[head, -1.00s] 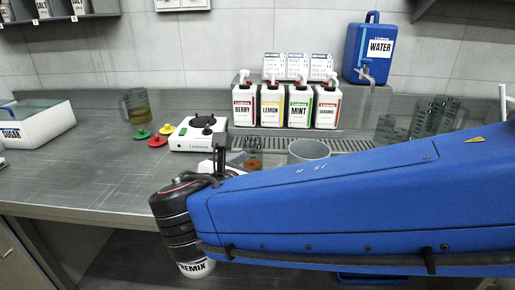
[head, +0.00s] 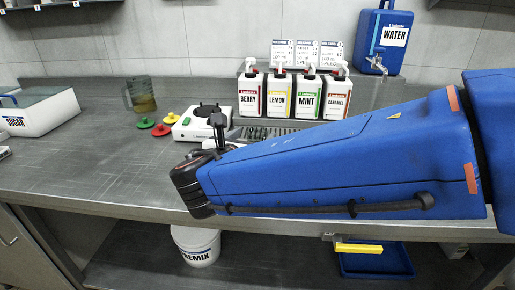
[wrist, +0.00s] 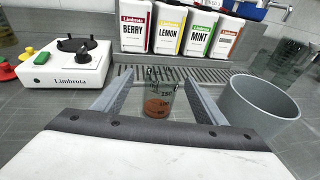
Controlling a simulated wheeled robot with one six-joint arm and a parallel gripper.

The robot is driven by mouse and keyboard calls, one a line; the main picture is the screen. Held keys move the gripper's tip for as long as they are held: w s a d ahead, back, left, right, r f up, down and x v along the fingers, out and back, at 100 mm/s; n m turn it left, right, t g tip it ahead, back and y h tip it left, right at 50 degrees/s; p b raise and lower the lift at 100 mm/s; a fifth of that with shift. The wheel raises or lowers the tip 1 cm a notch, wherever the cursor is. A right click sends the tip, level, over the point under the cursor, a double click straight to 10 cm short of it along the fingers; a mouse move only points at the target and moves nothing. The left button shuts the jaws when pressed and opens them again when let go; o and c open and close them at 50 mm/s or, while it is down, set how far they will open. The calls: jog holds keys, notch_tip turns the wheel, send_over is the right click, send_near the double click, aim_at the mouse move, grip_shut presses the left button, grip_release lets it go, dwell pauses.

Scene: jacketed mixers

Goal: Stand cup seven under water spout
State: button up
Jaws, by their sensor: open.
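A small clear beaker (wrist: 158,98) with reddish-brown contents and measure marks stands upright between the fingers of my gripper (wrist: 160,78) in the wrist view. The fingers are open on either side of it, and I cannot tell whether they touch it. A larger grey cup (wrist: 262,104) stands just right of the right finger. No number seven is readable on either. The blue water tank (head: 385,35) with its metal spout (head: 378,66) is at the back right in the head view. My arm hides the beaker, grey cup and fingertips there.
Syrup bottles labelled berry (head: 250,95), lemon (head: 280,97), mint (head: 308,97) and caramel (head: 337,96) stand behind a drain grate (wrist: 200,74). A white Limbrota device (head: 201,121) is left of the arm.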

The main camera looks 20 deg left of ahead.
aim_at(260, 131)
jog(key=shift+w+f, duration=0.25)
jog(key=shift+w, duration=0.95)
jog(key=shift+w+f, duration=0.3)
jog(key=shift+w, duration=0.9)
jog(key=shift+w+f, duration=0.25)
jog(key=shift+w, duration=0.95)
jog(key=c, duration=1.2)
